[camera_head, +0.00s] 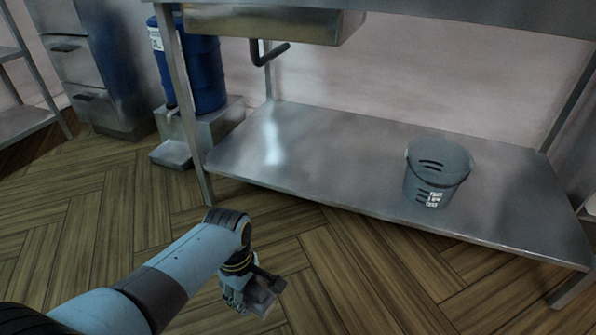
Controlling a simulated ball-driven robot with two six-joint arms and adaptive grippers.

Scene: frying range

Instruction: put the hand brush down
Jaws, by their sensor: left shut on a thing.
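My left gripper (255,292) reaches in from the lower left and hangs low over the wooden floor, in front of the steel table. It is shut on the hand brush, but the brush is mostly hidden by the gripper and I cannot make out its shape. My right gripper is not in view.
The steel table's lower shelf (310,160) holds a grey bucket (437,175) at its right; the shelf's left and middle are bare. A blue barrel (203,75) stands on a metal stand (215,122) behind left. A steel cabinet (95,65) stands farther left. The floor (340,275) is clear.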

